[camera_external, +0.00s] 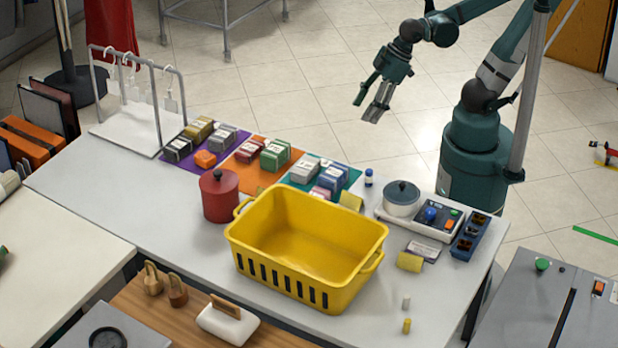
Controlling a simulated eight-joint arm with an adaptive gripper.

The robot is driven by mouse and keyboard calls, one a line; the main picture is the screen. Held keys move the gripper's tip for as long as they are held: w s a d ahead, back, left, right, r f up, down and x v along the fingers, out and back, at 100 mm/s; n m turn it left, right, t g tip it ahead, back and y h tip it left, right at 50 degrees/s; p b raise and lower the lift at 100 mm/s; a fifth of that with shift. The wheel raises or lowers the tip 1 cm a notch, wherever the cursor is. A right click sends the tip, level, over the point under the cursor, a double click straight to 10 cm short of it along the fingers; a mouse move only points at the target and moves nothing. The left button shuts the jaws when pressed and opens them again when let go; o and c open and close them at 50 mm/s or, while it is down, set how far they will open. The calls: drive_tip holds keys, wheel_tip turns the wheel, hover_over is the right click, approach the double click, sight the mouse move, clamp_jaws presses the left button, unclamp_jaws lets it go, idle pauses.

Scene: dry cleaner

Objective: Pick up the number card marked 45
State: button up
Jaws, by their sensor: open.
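Several small white tags hang from the grey wire rack (153,62) at the back left of the table; one white tag (170,103) hangs at its right. A flat pale card (424,250) lies at the right, in front of the control box. Any numbers on these are too small to read, so I cannot tell which card is marked 45. My gripper (369,107) is open and empty. It points down, high in the picture beyond the table's back edge, apart from all of these things.
A yellow basket (305,235) fills the table's middle front, with a red lidded pot (219,196) at its left. Packets lie on purple, orange and teal mats behind. A grey lidded pot (401,198) and control box (433,217) stand right.

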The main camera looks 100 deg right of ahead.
drive_tip(key=w+a+f+n+g+p, duration=0.3)
drive_tip(key=w+a+f+n+p, duration=0.15)
drive_tip(key=w+a, duration=0.35)
drive_tip(key=n+g+p, duration=0.2)
drive_tip(key=g+p, duration=0.1)
hover_over(352, 194)
drive_tip(key=f, duration=0.8)
drive_tip(key=shift+d, duration=0.35)
drive_tip(key=shift+s+a+f, duration=0.1)
drive_tip(key=shift+a+f, duration=0.3)
drive_tip(key=shift+f, duration=0.2)
drive_tip(key=shift+f+b, duration=0.3)
drive_tip(key=shift+f, duration=1)
drive_tip(key=shift+f, duration=0.15)
drive_tip(key=shift+d+f+b, duration=0.15)
drive_tip(key=shift+f+b, duration=0.35)
drive_tip(key=shift+f, duration=1.95)
